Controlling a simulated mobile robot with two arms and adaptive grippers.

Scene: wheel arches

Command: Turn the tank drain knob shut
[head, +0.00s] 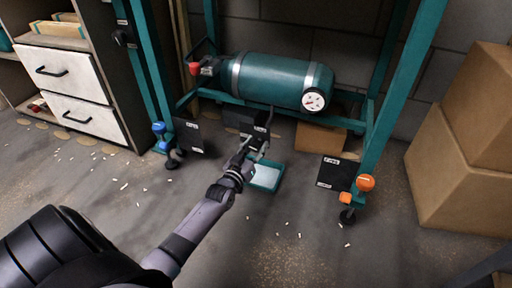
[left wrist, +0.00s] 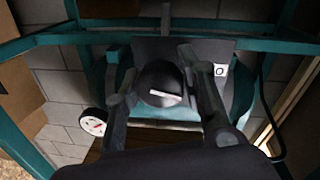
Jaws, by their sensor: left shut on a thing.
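The teal tank (head: 275,80) lies sideways in a teal frame, with a white gauge (head: 314,101) at its right end and a red knob (head: 194,68) at its left end. My left gripper (head: 264,128) reaches up beneath the tank. In the left wrist view the dark round drain knob (left wrist: 158,92), with a white bar mark, sits between the two fingers of my left gripper (left wrist: 160,85), which is shut on it. The gauge also shows there (left wrist: 93,122). The knob is hidden by the gripper in the head view. My right gripper is out of view.
A teal-rimmed tray (head: 266,177) lies on the floor below the gripper. Frame legs (head: 398,80) stand either side, with blue (head: 159,128) and orange (head: 365,182) knobs near their feet. Cardboard boxes (head: 455,170) stand right, drawers (head: 70,90) left. White bits litter the floor.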

